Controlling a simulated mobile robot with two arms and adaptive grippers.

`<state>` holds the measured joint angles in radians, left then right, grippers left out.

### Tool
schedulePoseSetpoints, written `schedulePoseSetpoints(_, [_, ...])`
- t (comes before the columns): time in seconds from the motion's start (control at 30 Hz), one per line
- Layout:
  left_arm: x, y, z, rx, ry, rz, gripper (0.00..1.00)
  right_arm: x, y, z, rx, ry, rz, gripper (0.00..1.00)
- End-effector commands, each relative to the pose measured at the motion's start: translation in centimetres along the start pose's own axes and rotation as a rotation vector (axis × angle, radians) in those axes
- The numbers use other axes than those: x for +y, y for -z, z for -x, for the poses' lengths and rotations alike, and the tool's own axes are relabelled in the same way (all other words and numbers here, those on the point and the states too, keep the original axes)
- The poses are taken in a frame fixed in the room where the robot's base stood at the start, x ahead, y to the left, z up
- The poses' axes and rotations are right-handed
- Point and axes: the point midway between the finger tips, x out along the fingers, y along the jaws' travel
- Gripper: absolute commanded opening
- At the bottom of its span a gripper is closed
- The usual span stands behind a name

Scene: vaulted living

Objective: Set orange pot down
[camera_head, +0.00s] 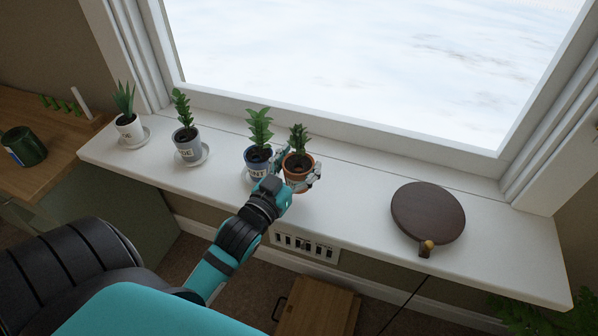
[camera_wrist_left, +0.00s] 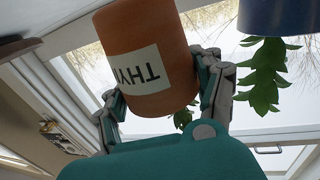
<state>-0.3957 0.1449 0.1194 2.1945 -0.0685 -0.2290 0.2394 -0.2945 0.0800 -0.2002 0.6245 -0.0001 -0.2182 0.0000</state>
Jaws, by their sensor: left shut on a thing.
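The orange pot (camera_head: 297,172) holds a small green plant and stands at the window sill, close to the right of a blue-grey pot. My left gripper (camera_head: 300,181) is shut around the orange pot, with fingers on both sides of it. In the left wrist view the orange pot (camera_wrist_left: 150,62) shows a white label, upside down, partly reading "THY", between the fingers of my left gripper (camera_wrist_left: 165,85). Whether its base touches the sill I cannot tell. My right gripper is not in view.
A dark round lidded thing (camera_head: 428,212) lies to the right. The sill between it and the orange pot is clear.

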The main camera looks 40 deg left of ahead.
Motion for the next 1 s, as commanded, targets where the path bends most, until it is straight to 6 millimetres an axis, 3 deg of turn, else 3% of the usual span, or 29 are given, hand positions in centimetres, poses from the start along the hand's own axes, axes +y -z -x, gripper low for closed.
schedulePoseSetpoints(0.27, [0.0, -3.2, 0.0, 0.0, 0.0, 0.0, 0.19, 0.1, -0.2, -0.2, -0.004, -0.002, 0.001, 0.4])
schedulePoseSetpoints(0.67, [0.1, -3.8, 0.1, 0.002, 0.0, 0.0, 0.19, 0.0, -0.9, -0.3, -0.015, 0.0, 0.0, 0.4])
schedulePoseSetpoints(0.7, [0.0, -3.8, 0.1, -0.001, 0.0, 0.0, 0.69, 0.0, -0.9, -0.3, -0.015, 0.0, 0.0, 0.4])
schedulePoseSetpoints(0.9, [0.0, -3.8, 0.1, -0.001, 0.0, 0.0, 0.93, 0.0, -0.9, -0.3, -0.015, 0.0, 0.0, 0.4])
schedulePoseSetpoints(1.0, [0.0, -3.8, 0.1, -0.001, 0.0, 0.0, 0.93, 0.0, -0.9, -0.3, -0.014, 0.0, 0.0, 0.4])
